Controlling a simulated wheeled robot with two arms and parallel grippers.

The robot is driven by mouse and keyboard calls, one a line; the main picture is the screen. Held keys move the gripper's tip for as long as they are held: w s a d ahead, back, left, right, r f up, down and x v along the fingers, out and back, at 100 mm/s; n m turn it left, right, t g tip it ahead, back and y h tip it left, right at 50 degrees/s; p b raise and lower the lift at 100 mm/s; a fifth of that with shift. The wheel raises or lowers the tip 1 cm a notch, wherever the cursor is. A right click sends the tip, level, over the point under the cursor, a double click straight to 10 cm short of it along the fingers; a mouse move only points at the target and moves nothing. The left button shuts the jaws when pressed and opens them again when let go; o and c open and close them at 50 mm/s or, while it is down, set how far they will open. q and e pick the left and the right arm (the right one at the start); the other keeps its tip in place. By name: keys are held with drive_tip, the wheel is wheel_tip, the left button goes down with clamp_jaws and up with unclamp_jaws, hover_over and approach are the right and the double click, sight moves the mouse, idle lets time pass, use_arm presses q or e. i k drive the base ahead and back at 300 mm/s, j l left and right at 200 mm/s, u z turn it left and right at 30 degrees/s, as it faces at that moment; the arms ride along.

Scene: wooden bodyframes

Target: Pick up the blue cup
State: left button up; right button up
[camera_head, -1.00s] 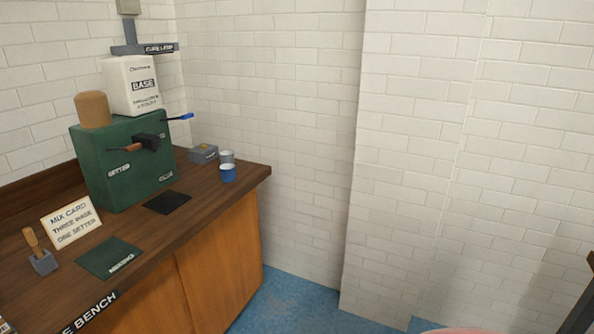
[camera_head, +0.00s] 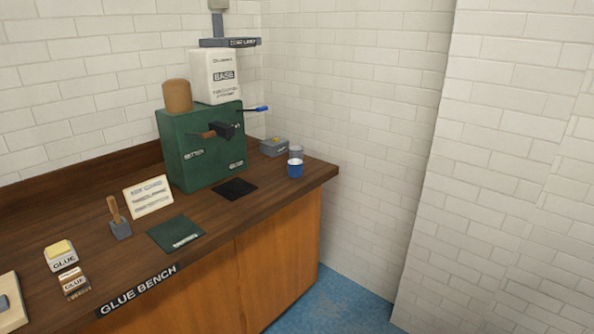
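The blue cup (camera_head: 295,170) stands upright on the dark wooden glue bench (camera_head: 150,252), near its right end. A grey cup (camera_head: 296,153) stands just behind it. Neither of my grippers is in view, and nothing is touching the blue cup.
A green dispenser (camera_head: 180,165) with levers stands left of the cups, with a black pad (camera_head: 235,189) before it. A grey box (camera_head: 273,147) is behind the cups. A card (camera_head: 149,197), green mat (camera_head: 176,234) and glue boxes (camera_head: 61,256) lie leftward. Blue floor (camera_head: 345,305) is free at right.

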sight(295, 166)
drive_tip(key=i+l, duration=0.15)
drive_tip(key=i, duration=0.2)
drive_tip(key=i+l, duration=0.2)
drive_tip(key=i, duration=0.2)
drive_tip(key=i+l, duration=0.15)
drive_tip(key=i, duration=0.2)
drive_tip(key=l+z, duration=0.05)
